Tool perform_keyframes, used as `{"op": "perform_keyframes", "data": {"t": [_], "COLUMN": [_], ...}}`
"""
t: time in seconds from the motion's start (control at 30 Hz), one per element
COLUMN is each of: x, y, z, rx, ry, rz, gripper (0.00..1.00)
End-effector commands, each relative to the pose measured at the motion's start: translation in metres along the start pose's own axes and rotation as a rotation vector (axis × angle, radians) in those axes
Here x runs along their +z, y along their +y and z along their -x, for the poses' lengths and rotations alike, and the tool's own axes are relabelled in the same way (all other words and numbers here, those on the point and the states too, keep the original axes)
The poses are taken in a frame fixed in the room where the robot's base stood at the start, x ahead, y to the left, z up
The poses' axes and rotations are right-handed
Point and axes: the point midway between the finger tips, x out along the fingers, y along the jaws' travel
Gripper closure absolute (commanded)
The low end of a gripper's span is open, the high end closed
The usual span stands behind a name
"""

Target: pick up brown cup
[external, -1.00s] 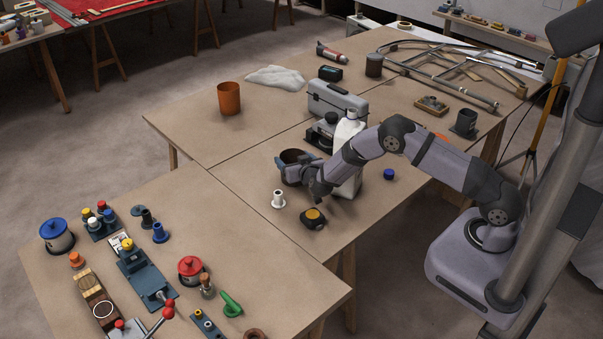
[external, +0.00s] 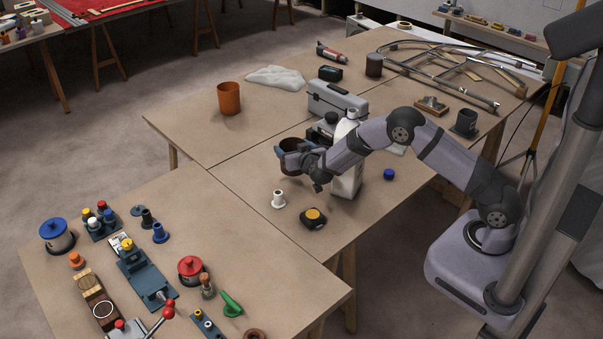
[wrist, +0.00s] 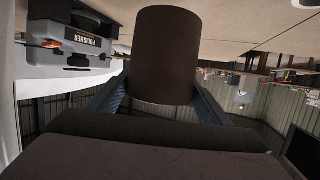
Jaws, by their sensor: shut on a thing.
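The brown cup (external: 293,146) is held in my gripper (external: 288,157), which is shut on it, in the middle of the workbench area in the external view. The cup appears raised above the table. In the wrist view the dark brown cup (wrist: 165,55) stands between the two fingers of my gripper (wrist: 160,92), with its side wall facing the camera. Part of the cup is hidden behind the gripper in the external view.
A white bottle (external: 348,180) stands right beside my wrist. A polisher (wrist: 72,45) and a grey toolbox (external: 337,100) are behind. A white spool (external: 278,199), a yellow-topped black box (external: 313,218) and a blue cap (external: 389,174) lie near. An orange-brown pot (external: 229,98) stands farther back.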

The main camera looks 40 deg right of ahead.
Motion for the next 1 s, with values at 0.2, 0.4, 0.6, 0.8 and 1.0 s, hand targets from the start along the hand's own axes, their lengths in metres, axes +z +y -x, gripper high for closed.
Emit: {"op": "perform_keyframes", "data": {"t": [0.2, 0.4, 0.6, 0.8, 1.0], "x": [-0.019, -0.033, -0.043, -0.049, -0.052], "y": [0.0, 0.0, 0.0, 0.0, 0.0], "z": [0.006, 0.01, 0.013, 0.015, 0.016], "rx": [0.0, 0.0, 0.0, 0.0, 0.0], "ry": [0.002, 0.002, 0.001, 0.001, 0.0], "rz": [-0.001, -0.001, 0.0, -0.001, 0.0], "gripper": [0.54, 0.54, 0.54, 0.54, 0.54]}}
